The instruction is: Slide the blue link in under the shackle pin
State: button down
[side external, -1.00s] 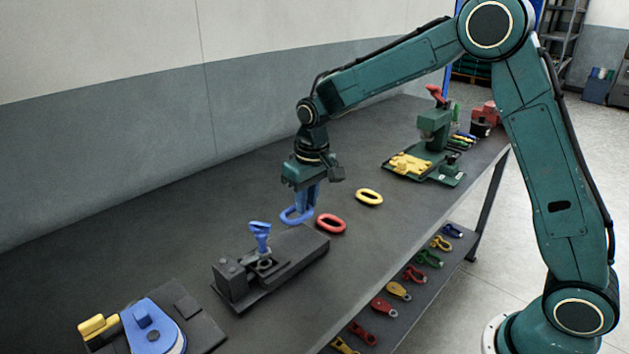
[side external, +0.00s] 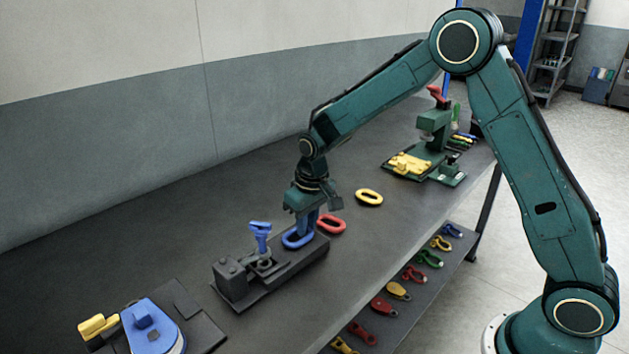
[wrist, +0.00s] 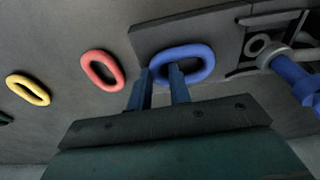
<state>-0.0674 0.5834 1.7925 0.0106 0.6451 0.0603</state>
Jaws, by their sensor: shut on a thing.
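My gripper (side external: 307,221) points down at the right end of the dark fixture (side external: 238,290). It is shut on the near side of the blue link (side external: 290,245), an oval ring lying roughly flat over the fixture's plate. I cannot tell whether the link touches the plate. The link also shows in the wrist view (wrist: 205,70), between the fingers and the shackle. The blue-headed shackle pin (side external: 261,240) stands to the link's left, apart from it. In the wrist view the pin (wrist: 296,80) and a grey ring (wrist: 258,46) are at the right.
A red link (side external: 331,225) and a yellow link (side external: 369,197) lie on the bench to the right. A green press (side external: 433,130) stands farther back. A blue and yellow piece (side external: 150,325) sits at the front left. Bench behind the fixture is clear.

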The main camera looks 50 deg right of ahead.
aim_at(311, 231)
jog(key=shift+f, duration=0.2)
jog(key=c, duration=1.3)
grip_release()
jog(key=shift+s+d+r, duration=0.1)
jog(key=shift+s+r, duration=0.15)
jog(key=shift+r, duration=2.05)
jog(key=shift+s+a+r, duration=0.1)
jog(key=shift+s+r, duration=0.1)
jog(key=shift+r, duration=2.1)
jog(key=shift+s+d+r, duration=0.1)
jog(key=shift+s+r, duration=0.15)
jog(key=shift+r, duration=2.05)
